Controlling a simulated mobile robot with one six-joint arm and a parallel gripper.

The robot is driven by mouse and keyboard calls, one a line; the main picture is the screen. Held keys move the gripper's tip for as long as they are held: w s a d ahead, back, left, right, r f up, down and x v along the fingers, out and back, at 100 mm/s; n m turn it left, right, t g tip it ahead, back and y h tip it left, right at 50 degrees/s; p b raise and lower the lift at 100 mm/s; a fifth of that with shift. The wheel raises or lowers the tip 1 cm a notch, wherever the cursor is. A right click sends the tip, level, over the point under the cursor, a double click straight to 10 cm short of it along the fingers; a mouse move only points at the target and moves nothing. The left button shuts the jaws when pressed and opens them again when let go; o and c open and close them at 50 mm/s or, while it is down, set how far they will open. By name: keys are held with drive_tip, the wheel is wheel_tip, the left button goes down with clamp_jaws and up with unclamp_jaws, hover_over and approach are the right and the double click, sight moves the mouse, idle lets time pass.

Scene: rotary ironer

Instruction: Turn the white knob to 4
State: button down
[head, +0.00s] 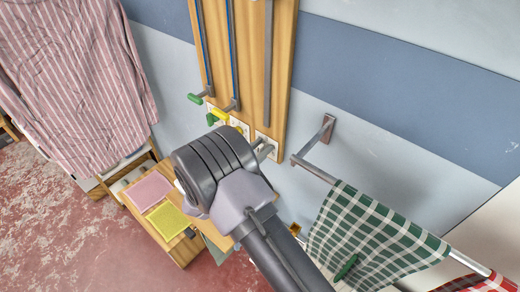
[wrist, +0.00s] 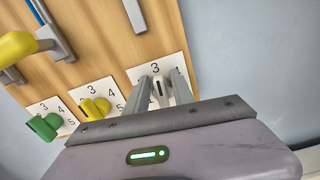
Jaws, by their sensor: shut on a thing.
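The white knob (wrist: 160,90) sits on a white dial plate (wrist: 134,74) on the wooden board, at the right end of a row of knobs. My gripper (wrist: 162,86) has its two grey fingers on either side of the knob and is shut on it. A dark line on the knob points up, roughly toward the 3 on its plate. The other numbers on this plate are mostly hidden by the fingers. In the head view my gripper (head: 264,150) reaches the board's lower edge, and my wrist hides the knob.
A yellow knob (wrist: 97,107) and a green knob (wrist: 44,126) stand on plates to the left. Levers with yellow (head: 220,115) and green (head: 195,98) handles hang above. A rail with a green checked cloth (head: 370,235) is to the right.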

drive_tip(key=m+b, duration=0.6)
drive_tip(key=m, duration=0.1)
drive_tip(key=d+f+m+b, duration=0.1)
drive_tip(key=m+b, duration=0.2)
drive_tip(key=shift+s, duration=0.4)
drive_tip(key=shift+r+m, duration=0.1)
drive_tip(key=shift+m, duration=0.3)
drive_tip(key=c, duration=1.4)
unclamp_jaws()
drive_tip(key=shift+c, duration=0.2)
drive_tip(key=shift+s+a, duration=0.1)
drive_tip(key=p+v, duration=0.3)
drive_tip(key=v, duration=1.4)
